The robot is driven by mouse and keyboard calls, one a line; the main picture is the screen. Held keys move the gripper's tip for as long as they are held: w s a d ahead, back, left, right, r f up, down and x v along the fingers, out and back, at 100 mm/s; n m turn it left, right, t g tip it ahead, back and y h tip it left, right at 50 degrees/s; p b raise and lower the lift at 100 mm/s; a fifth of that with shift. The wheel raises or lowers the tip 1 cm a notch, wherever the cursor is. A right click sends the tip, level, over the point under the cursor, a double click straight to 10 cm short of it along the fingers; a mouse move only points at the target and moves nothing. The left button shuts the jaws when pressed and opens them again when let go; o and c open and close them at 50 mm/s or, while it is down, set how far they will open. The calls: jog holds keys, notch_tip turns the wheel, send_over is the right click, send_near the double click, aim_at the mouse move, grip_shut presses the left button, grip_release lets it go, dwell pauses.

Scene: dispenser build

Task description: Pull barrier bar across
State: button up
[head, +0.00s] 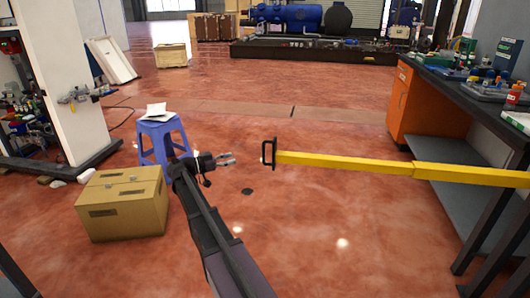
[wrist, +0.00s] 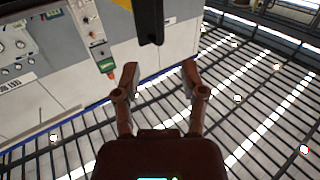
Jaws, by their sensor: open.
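The yellow barrier bar (head: 350,163) reaches in from the right and ends near the middle of the head view. A black loop handle (head: 268,153) is fixed on its left end. My gripper (head: 229,159) is just left of the handle, with its fingers pointing right at it and a gap between them. In the wrist view my gripper (wrist: 160,70) is open and empty. A dark part of the handle (wrist: 150,25) hangs at the top, beyond the fingertips. Most of the bar is out of that view.
A blue stool (head: 162,138) with papers and a cardboard box (head: 122,203) stand left of my arm. A workbench (head: 460,88) with an orange cabinet (head: 405,100) is on the right, behind the bar. The red floor beyond the handle is clear.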

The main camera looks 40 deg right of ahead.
aim_at(264, 162)
jog(key=shift+d, duration=0.1)
jog(key=x, duration=1.3)
jog(key=shift+s+d, duration=0.1)
jog(key=shift+d, duration=0.15)
